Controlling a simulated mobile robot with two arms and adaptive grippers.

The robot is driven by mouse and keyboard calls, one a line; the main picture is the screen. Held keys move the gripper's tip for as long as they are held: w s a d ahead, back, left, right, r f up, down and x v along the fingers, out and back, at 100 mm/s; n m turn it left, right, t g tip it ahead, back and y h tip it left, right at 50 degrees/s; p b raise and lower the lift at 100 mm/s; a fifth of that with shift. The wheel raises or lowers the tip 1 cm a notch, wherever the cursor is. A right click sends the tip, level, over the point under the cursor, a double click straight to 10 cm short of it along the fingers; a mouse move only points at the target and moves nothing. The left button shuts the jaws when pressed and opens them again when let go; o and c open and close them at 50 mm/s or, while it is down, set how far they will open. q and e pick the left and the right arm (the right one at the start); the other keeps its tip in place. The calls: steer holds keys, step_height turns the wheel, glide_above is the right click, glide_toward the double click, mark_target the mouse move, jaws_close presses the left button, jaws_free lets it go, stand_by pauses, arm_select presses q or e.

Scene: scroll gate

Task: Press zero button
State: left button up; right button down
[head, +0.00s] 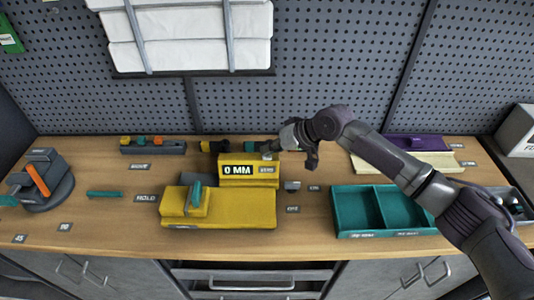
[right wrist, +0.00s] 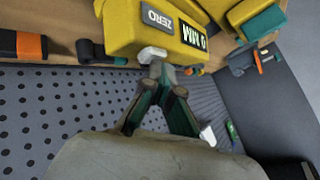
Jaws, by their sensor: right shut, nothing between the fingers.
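The yellow readout box (head: 236,181) stands at mid-bench and shows "0 MM", with a dark "ZERO" label (head: 267,170) at its right end. In the right wrist view, the label (right wrist: 158,18) is on the yellow box (right wrist: 118,25), close to a pale button (right wrist: 152,54). My right gripper (head: 270,151) reaches in from the right, at the top right end of the box. In the right wrist view, its fingertips (right wrist: 157,72) are shut and empty, right at the button; they seem to touch it. I cannot tell how far the button is pressed. My left gripper is out of view.
A yellow base with a slider (head: 220,215) is in front of the box. A teal two-part tray (head: 345,212) stands right. A grey turntable-like fixture (head: 45,185) is far left. A pegboard (head: 330,50) closes the back.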

mark_target(269, 157)
steer(key=shift+r+p, duration=0.8)
steer(key=shift+r, duration=0.05)
step_height(269, 157, up, 5)
steer(key=p, duration=0.4)
steer(key=shift+r+p, duration=0.1)
steer(key=shift+p, duration=0.25)
